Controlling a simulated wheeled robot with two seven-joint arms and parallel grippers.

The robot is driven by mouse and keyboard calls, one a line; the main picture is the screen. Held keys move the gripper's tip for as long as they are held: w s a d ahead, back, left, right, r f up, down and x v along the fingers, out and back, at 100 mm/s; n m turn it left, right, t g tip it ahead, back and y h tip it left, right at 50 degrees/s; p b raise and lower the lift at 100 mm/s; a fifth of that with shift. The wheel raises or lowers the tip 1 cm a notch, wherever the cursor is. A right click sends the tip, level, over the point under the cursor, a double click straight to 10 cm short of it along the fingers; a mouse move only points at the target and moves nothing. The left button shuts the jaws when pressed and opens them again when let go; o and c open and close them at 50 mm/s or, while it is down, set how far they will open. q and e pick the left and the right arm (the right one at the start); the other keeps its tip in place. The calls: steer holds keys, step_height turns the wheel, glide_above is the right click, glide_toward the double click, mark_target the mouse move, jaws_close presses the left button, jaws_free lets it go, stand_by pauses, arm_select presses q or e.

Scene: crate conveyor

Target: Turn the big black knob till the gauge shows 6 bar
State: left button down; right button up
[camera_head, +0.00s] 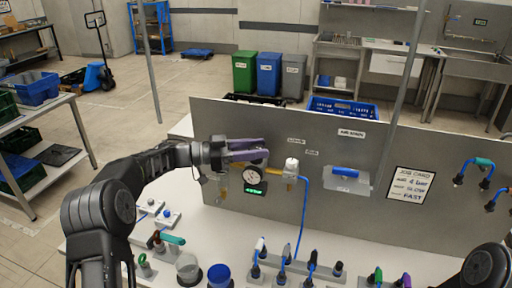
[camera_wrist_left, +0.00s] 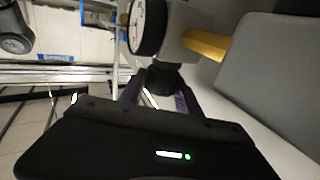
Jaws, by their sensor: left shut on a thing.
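The white-faced gauge (camera_head: 251,174) is mounted on the grey panel, with a green-lit display (camera_head: 254,189) below it; I cannot read its value. The gauge (camera_wrist_left: 148,25) shows edge-on in the left wrist view. The black knob (camera_wrist_left: 161,79) sits beneath the gauge body in that view, between the fingers of my left gripper (camera_wrist_left: 160,92). In the head view my left gripper (camera_head: 262,150) reaches in from the left and covers the knob. It is shut on the knob. My right gripper is out of view; only part of my right arm shows at lower right.
A blue hose (camera_head: 303,215) runs from the fitting right of the gauge. A blue-handled plate (camera_head: 346,178) and a job card (camera_head: 410,184) are on the panel; the card appears to read 4 bar. Cups (camera_head: 219,275) and several upright fittings stand on the white bench.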

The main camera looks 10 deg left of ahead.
arm_select(q)
steer(key=shift+g, duration=0.3)
steer(key=c, duration=0.9)
jaws_free()
steer(key=shift+o, duration=0.2)
steer(key=shift+s+a, duration=0.1)
steer(key=shift+a, duration=0.35)
steer(key=b+v, duration=0.2)
steer(key=v, duration=0.5)
